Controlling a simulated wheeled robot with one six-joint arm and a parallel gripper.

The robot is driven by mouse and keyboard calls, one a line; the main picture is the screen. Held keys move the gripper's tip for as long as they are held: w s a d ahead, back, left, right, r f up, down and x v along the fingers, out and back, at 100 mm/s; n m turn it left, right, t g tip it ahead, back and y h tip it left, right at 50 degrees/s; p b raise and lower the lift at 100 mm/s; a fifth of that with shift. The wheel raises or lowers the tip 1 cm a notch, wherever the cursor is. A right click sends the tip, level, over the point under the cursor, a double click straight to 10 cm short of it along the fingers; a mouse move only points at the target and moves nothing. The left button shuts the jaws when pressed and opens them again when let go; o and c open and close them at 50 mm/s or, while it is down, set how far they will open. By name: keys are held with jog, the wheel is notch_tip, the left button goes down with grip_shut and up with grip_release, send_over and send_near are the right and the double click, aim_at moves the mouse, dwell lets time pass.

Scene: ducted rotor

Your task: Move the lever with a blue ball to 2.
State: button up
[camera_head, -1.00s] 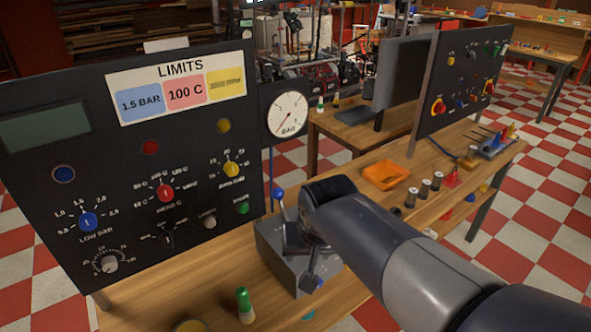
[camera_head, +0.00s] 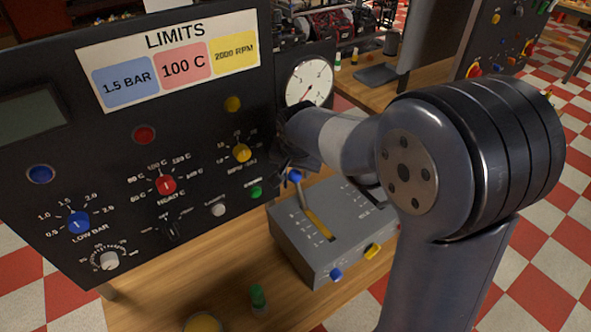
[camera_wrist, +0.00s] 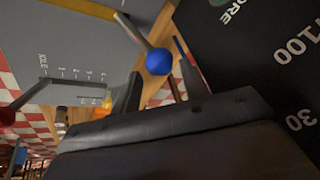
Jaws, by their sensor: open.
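The lever with the blue ball (camera_head: 295,177) rises from a yellow-lined slot on top of the grey box (camera_head: 290,250). Its rod leans toward the black panel, at the panel end of the slot. In the wrist view the blue ball (camera_wrist: 158,62) and its rod show clearly, with the ball near the mouth of my gripper (camera_wrist: 157,80). The fingers stand apart on either side, and I cannot tell whether they touch the ball. In the head view my gripper (camera_head: 292,150) is a dark shape just above the ball, partly hidden by my arm. The slot's numbers are too small to read.
The black panel (camera_head: 130,190) with knobs and a gauge (camera_head: 308,82) stands close beside my gripper. A second lever with a red ball (camera_wrist: 8,117) shows in the wrist view, by a scale marked IDLE. A green-topped object (camera_head: 258,297) stands on the wooden table (camera_head: 225,275).

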aim_at(299, 191)
jog(key=shift+x, duration=1.4)
grip_shut()
